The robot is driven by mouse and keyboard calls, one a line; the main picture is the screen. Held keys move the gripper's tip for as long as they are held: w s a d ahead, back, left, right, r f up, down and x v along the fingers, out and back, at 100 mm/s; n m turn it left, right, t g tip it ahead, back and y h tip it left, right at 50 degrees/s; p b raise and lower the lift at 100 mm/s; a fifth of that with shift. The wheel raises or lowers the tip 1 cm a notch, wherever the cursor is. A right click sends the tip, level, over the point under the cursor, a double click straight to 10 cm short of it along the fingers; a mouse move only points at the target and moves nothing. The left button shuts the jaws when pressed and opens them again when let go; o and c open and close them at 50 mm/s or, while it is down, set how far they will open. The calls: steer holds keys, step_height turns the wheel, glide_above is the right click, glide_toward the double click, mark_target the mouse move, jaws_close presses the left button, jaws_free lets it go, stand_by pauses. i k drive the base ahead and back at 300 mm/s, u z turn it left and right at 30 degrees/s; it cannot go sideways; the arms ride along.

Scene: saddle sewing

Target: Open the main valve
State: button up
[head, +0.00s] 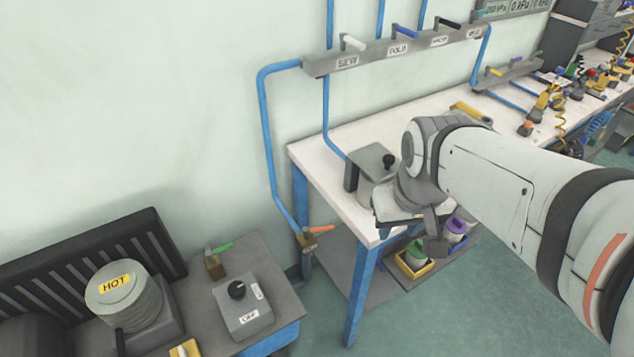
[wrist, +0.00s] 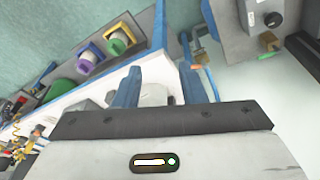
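A valve with an orange handle (head: 318,229) sits low on the blue supply pipe (head: 268,145), beside the white table's left leg. Its handle points right, across the pipe; I can read no label on it. In the wrist view the orange handle (wrist: 196,66) shows small, beyond the right finger. My gripper (wrist: 160,78) has its two blue fingers apart, with nothing held between them. In the head view my gripper (head: 412,232) hangs by the table's front edge, right of the valve and apart from it. My own wrist partly hides its fingers there.
A manifold (head: 395,50) with several coloured levers hangs on the wall. A grey bench (head: 262,258) at lower left bears a green-handled valve (head: 217,249), a knob box (head: 243,305) and a pot marked HOT (head: 124,295). Spools (head: 415,255) stand low beneath the white table (head: 345,198).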

mark_target(306, 230)
steer(key=u, duration=0.05)
steer(key=k, duration=0.95)
steer(key=z, duration=0.7)
steer(key=i, duration=1.15)
steer(key=u, duration=1.05)
steer(key=i, duration=0.5)
steer(key=u, duration=0.05)
